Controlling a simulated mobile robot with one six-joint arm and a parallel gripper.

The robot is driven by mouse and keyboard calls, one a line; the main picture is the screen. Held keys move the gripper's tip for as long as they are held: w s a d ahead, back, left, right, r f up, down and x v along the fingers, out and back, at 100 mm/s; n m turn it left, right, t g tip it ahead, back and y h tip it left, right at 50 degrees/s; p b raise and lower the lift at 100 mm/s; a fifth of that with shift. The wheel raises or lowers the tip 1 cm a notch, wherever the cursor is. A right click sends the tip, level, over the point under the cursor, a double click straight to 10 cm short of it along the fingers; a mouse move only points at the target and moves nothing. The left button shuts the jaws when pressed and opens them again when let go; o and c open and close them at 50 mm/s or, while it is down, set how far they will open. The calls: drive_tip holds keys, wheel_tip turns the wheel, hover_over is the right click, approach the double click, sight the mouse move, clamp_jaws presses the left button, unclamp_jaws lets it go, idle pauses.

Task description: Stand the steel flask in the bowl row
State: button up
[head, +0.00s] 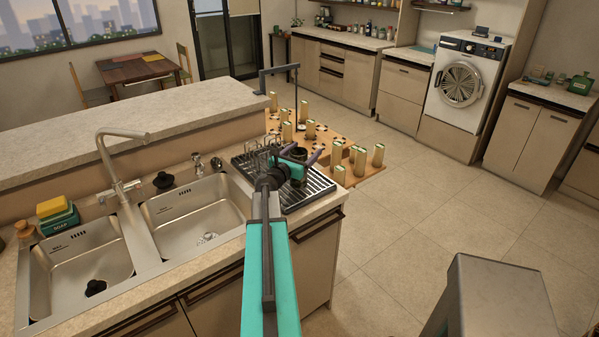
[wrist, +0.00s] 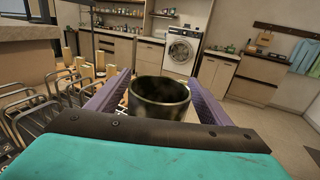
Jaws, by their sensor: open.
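A dark, glossy, round open-mouthed vessel (wrist: 159,101) stands between my gripper's fingers in the wrist view. It also shows in the head view (head: 299,154), above the drying rack; I cannot tell whether it is the steel flask. My gripper (head: 304,158) is open, with a purple finger on either side of the vessel, and its lower part is hidden. The drying rack (head: 318,190) has a ribbed dark tray and upright wire loops (wrist: 30,116) left of the gripper. I cannot tell which wires form the bowl row.
A double sink (head: 190,218) with a tall tap (head: 118,155) lies left of the rack. A raised ledge (head: 130,130) runs behind. Several pale cylinders (head: 378,155) stand on a wooden surface beyond the counter's end.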

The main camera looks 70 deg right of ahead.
clamp_jaws()
drive_tip(key=shift+r, duration=0.1)
idle(0.3)
